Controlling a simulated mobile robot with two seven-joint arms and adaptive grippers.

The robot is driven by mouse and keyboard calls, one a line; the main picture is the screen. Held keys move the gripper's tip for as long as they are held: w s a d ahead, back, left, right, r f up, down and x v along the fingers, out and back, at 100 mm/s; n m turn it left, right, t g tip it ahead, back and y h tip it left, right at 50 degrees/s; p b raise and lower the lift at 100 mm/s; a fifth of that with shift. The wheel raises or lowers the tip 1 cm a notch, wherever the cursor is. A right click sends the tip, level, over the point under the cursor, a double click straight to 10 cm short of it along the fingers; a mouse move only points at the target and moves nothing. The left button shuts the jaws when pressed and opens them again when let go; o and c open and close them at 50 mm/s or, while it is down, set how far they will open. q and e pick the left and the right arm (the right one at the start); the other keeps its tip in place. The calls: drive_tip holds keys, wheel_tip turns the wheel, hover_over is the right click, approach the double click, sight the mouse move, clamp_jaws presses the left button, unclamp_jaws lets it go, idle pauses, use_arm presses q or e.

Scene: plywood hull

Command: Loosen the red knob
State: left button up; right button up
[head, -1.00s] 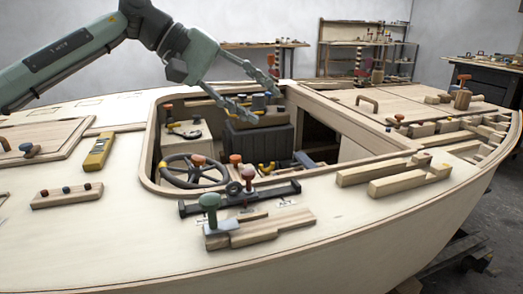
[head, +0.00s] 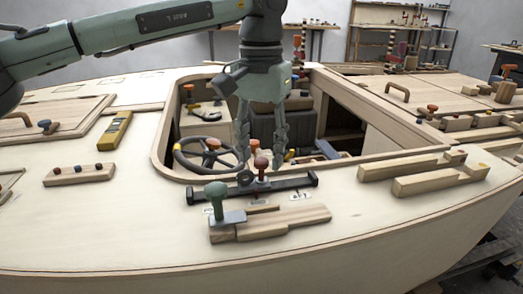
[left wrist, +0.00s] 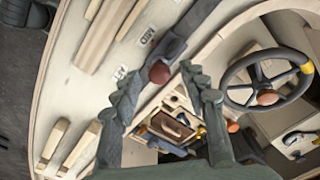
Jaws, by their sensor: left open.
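The dark red knob (head: 261,163) stands upright on a black bar (head: 290,186) on the deck, just in front of the cockpit opening. In the left wrist view the red knob (left wrist: 159,72) shows from above on the dark bar. My left gripper (head: 260,170) points down over the bar. It is open, with one finger on each side of the knob in both views. I cannot tell whether either finger touches it. The left gripper (left wrist: 157,78) shows a gap around the knob in the wrist view. My right gripper is not in view.
A steering wheel (head: 190,160) with an orange-brown hub lies behind left. Wooden rails (head: 425,180) lie to the right. A yellow device (head: 115,131) and a knobbed block (head: 79,176) lie left.

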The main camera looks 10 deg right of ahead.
use_arm(q)
drive_tip(key=shift+f, duration=0.1)
clamp_jaws()
